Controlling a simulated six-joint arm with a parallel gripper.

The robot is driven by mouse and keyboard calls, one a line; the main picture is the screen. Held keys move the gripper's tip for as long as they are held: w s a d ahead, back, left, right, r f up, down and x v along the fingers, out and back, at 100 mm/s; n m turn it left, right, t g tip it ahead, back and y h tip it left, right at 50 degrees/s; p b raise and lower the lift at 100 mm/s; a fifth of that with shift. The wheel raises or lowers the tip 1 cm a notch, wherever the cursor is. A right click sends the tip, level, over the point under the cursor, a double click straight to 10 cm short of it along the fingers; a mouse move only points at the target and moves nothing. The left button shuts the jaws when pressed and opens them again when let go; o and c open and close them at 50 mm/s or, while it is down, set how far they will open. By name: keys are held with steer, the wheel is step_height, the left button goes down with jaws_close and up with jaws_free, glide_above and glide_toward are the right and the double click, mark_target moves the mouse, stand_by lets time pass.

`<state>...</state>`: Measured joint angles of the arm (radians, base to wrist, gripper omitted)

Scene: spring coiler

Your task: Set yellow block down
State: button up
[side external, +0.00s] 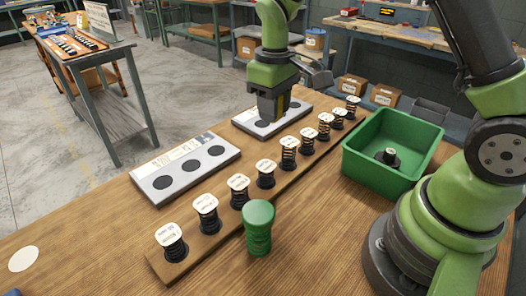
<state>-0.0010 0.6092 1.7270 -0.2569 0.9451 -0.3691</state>
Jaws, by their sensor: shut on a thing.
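My gripper (271,112) points down over the far white plate, behind the row of springs. It is shut on the yellow block (285,104), of which only a small yellow patch shows at the right side of the fingers. The fingers hide the rest of the block. The far white plate (299,106) has dark round spots, and the gripper covers part of it. I cannot tell whether the block touches the plate.
A nearer white plate (154,169) has three dark spots. A wooden rail (216,239) holds several black springs with white tops. A green cylinder (258,228) stands before it. A green bin (372,174) at right holds a dark piece (388,157). The table's left front is mostly clear.

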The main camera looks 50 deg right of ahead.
steer(key=w+d+m, duration=0.1)
steer(key=w+d, duration=0.4)
steer(key=w, duration=0.2)
glide_above(264, 152)
step_height(264, 152, down, 10)
steer(key=shift+f, duration=2.65)
steer(key=shift+f, duration=0.1)
steer(key=o, duration=0.9)
